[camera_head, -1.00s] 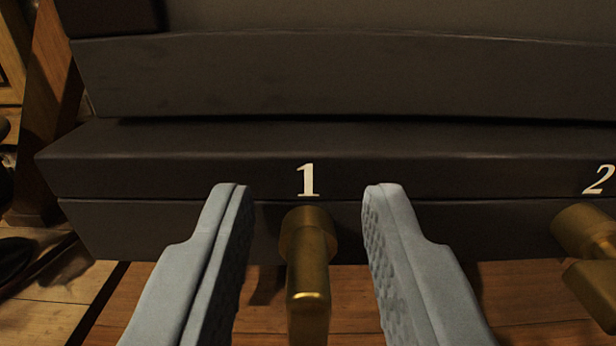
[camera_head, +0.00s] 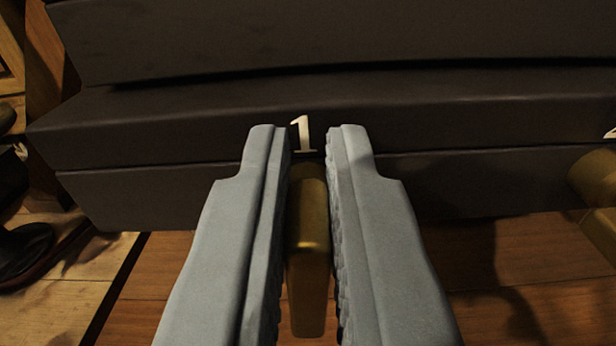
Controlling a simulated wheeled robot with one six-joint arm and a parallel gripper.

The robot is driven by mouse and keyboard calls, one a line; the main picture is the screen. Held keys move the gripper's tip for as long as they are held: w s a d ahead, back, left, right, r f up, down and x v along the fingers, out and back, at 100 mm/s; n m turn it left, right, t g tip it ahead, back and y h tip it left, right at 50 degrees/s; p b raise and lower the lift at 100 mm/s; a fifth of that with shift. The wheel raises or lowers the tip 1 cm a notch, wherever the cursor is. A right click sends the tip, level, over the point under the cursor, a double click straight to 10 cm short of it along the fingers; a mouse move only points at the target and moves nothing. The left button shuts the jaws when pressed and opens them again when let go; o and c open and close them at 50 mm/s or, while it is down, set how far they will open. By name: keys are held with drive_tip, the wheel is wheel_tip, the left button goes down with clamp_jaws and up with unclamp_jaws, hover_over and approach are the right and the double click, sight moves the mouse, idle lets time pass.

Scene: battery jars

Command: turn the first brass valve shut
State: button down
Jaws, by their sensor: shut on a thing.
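The first brass valve (camera_head: 308,250) sticks out from the dark stepped base, just below a white number 1 (camera_head: 303,134). Its handle hangs downward in the picture. My gripper (camera_head: 308,150) is shut on the valve, with one grey finger on each side of the handle. The fingers hide the valve's sides and part of the number. Where the valve joins the base is partly hidden.
A second brass valve (camera_head: 598,182) is at the right edge, partly cut off. The dark base (camera_head: 160,115) runs across the view. Wooden floor (camera_head: 500,285) lies below. A dark shoe-like object (camera_head: 22,250) is at the far left.

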drive_tip(key=shift+d+f+m, duration=0.4)
drive_tip(key=shift+f+m, duration=0.05)
drive_tip(key=shift+m, duration=2.4)
drive_tip(key=shift+d+f+m, duration=0.35)
drive_tip(key=shift+f+m, duration=0.05)
drive_tip(key=shift+m, duration=2.5)
drive_tip(key=shift+d+f+m, duration=0.4)
drive_tip(key=shift+f+m, duration=0.05)
drive_tip(key=shift+m, duration=2.4)
drive_tip(key=c, duration=1.5)
unclamp_jaws()
drive_tip(key=shift+s, duration=0.15)
